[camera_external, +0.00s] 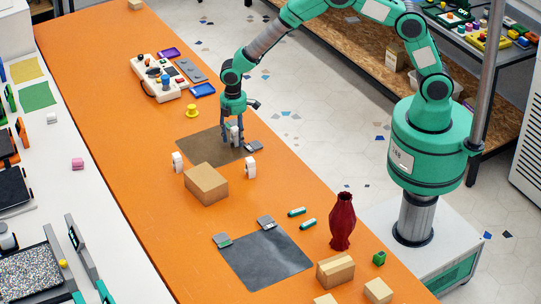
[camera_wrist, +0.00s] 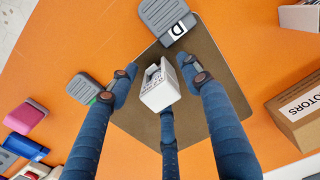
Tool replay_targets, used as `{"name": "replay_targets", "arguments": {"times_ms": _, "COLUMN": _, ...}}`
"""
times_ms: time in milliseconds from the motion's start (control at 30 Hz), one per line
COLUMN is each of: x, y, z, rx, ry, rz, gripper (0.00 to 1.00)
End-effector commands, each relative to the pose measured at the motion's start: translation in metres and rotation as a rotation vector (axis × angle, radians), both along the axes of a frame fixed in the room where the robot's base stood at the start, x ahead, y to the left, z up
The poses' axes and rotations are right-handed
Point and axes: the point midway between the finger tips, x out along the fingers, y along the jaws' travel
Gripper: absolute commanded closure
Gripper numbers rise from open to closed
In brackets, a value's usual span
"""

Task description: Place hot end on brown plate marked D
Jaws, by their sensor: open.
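The brown plate (camera_external: 196,148) lies on the orange table. In the wrist view its bare surface (camera_wrist: 205,60) shows below a grey tab marked D (camera_wrist: 178,29), which sits at its edge. A small white hot end (camera_wrist: 158,90) with dark lettering is between my fingers, over the brown plate; it also shows in the external view (camera_external: 234,133). My gripper (camera_external: 232,140) points down over the plate. Its three blue fingers are spread around the hot end in the wrist view (camera_wrist: 158,78). I cannot tell whether the hot end touches the plate.
A cardboard box (camera_external: 206,184) is just in front of the plate, with white parts (camera_external: 178,162) and (camera_external: 250,167) beside it. A dark plate (camera_external: 265,262), green cylinders (camera_external: 297,212) and a red vase (camera_external: 342,222) stand nearer. A white device (camera_external: 160,80) is behind.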

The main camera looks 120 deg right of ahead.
Motion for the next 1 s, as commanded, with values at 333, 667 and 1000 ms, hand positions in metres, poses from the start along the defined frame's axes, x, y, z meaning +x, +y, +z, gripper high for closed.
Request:
{"name": "replay_targets", "arguments": {"times_ms": 333, "x": 0.001, "y": -0.001, "z": 0.018, "rx": -0.002, "ry": -0.002, "rz": 0.0, "gripper": 0.52}}
{"name": "replay_targets", "arguments": {"times_ms": 667, "x": 0.001, "y": -0.001, "z": 0.068, "rx": -0.002, "ry": -0.002, "rz": 0.0, "gripper": 0.52}}
{"name": "replay_targets", "arguments": {"times_ms": 1000, "x": 0.001, "y": -0.002, "z": 0.113, "rx": 0.0, "ry": 0.0, "rz": 0.0, "gripper": 0.52}}
